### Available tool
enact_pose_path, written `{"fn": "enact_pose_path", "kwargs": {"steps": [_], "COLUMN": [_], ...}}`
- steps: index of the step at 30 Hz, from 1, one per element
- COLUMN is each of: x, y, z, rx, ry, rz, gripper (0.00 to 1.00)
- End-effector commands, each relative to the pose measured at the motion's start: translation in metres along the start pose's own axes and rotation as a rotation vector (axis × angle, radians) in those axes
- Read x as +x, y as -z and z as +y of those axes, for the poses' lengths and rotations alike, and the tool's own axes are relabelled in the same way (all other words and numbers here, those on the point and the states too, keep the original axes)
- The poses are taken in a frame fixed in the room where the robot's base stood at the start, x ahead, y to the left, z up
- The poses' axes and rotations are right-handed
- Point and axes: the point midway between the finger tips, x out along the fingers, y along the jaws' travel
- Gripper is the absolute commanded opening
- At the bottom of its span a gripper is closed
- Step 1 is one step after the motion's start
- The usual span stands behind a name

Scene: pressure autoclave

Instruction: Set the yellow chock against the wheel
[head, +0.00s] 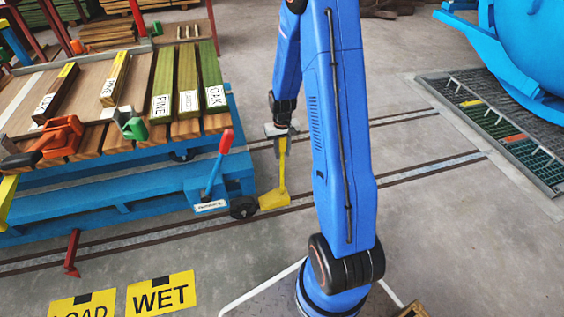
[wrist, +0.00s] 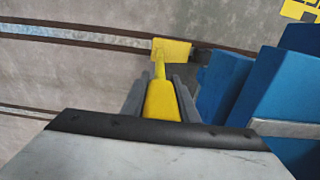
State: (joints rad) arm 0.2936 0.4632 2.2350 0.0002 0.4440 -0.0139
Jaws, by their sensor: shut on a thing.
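The yellow chock (head: 275,199) is a wedge with an upright yellow handle. My gripper (head: 281,137) is shut on the top of the handle and points down. In the wrist view my gripper (wrist: 160,98) has its grey fingers on both sides of the yellow handle, and the chock's wedge (wrist: 172,50) shows beyond them. The dark wheel (head: 243,207) of the blue cart is just left of the chock in the head view. In the wrist view the wheel (wrist: 201,55) is right beside the wedge. The two look very close; I cannot tell whether they touch.
The blue cart (head: 120,185) carries wooden boards and labelled planks. A red-handled blue lever (head: 216,163) stands at its corner near the wheel. Rails (head: 415,175) run along the floor. Yellow signs (head: 160,294) lie in front. Floor right of the chock is open.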

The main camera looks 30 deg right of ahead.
Motion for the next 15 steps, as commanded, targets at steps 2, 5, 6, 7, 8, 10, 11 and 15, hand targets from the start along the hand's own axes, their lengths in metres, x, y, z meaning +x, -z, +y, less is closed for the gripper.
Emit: {"fn": "enact_pose_path", "kwargs": {"steps": [2,5,6,7,8,10,11,15], "x": [0.009,0.015,0.017,0.018,0.018,0.021,0.022,0.035], "y": [0.000,0.001,0.001,0.001,0.001,0.001,0.001,0.000], "z": [0.000,0.000,0.000,0.000,0.000,0.000,0.000,0.000], "rx": [0.000,0.000,0.000,0.000,0.000,0.000,0.000,0.000], "ry": [0.000,0.000,0.000,0.000,0.000,0.000,0.000,0.000], "rz": [0.000,0.001,0.001,0.002,0.002,0.001,0.001,-0.001], "gripper": [0.00,0.00,0.00,0.00,0.00,0.00,0.00,0.00]}}
